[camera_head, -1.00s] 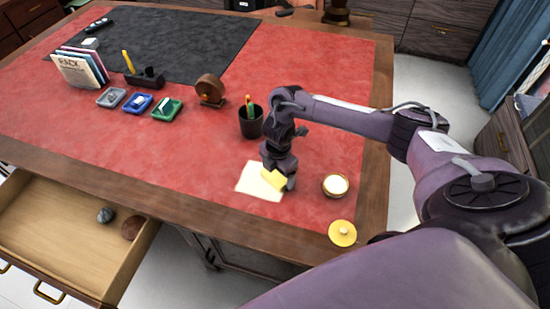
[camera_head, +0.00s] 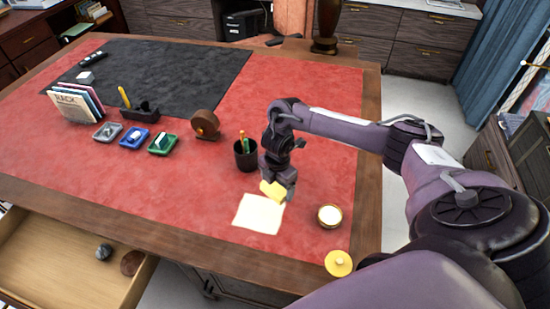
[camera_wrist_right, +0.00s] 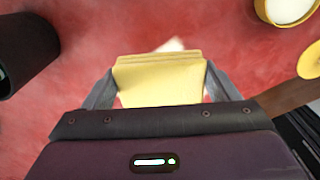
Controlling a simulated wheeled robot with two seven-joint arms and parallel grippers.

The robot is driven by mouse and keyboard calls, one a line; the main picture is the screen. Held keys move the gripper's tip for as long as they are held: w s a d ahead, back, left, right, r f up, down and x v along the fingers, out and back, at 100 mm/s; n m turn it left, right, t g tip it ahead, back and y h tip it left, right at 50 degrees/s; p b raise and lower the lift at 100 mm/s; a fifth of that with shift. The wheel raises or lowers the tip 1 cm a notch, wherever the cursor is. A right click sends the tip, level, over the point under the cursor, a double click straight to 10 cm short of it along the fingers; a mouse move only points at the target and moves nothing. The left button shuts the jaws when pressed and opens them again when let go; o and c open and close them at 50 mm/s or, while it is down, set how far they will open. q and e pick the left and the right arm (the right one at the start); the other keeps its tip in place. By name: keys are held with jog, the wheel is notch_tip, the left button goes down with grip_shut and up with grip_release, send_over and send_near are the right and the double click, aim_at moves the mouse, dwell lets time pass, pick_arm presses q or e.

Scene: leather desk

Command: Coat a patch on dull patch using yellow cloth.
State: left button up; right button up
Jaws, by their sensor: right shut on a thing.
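My right gripper (camera_head: 276,190) is shut on the folded yellow cloth (camera_head: 272,189). The cloth also shows between the two fingers in the right wrist view (camera_wrist_right: 160,82). The gripper is just beyond the pale dull patch (camera_head: 258,214) on the red leather, and the cloth appears slightly above the desk and off most of the patch. In the wrist view only a small pale bit of the patch (camera_wrist_right: 172,45) shows past the cloth. A round bowl with white contents (camera_head: 330,215) stands to the right of the patch. My left gripper is not in view.
A yellow lid with a knob (camera_head: 338,263) lies on the desk's wooden edge. A dark pen cup (camera_head: 246,155) stands close to the left of my gripper. Small coloured trays (camera_head: 133,138) stand farther left. An open drawer (camera_head: 60,262) juts out at the front left.

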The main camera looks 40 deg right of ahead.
jog(key=shift+d+r+p, duration=0.1)
jog(key=shift+r+p, duration=0.45)
jog(key=shift+r, duration=0.6)
jog(key=shift+a, duration=0.2)
jog(key=shift+d+f, duration=0.1)
jog(key=shift+d, duration=0.05)
